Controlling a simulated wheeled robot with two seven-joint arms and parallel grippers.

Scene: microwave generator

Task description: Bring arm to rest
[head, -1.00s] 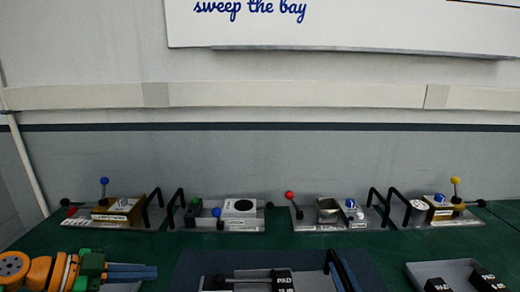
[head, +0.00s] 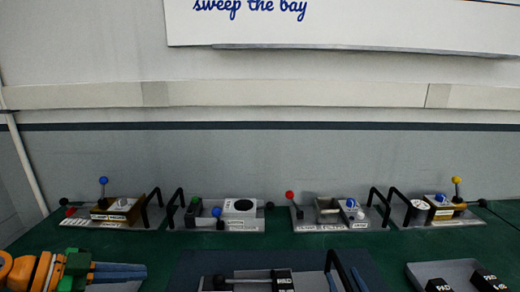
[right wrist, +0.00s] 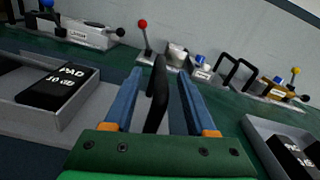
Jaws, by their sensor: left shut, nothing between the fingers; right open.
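My left gripper (head: 146,271), with blue fingers on a green and orange arm, is shut and empty at the lower left of the head view. My right gripper (right wrist: 157,93) is open in the right wrist view. A black upright handle (right wrist: 158,88) stands between its two blue fingers, with a gap to each. In the head view the same handle (head: 336,262) rises at the bottom centre, and only bits of the blue right fingers show beside it. The rest of my right arm is out of that view.
A grey tray with black PAD blocks (head: 283,280) is at the bottom centre, another grey tray (head: 447,268) at the lower right. Several grey stations with knobbed levers and black handles (head: 237,209) line the green table's back, before the wall.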

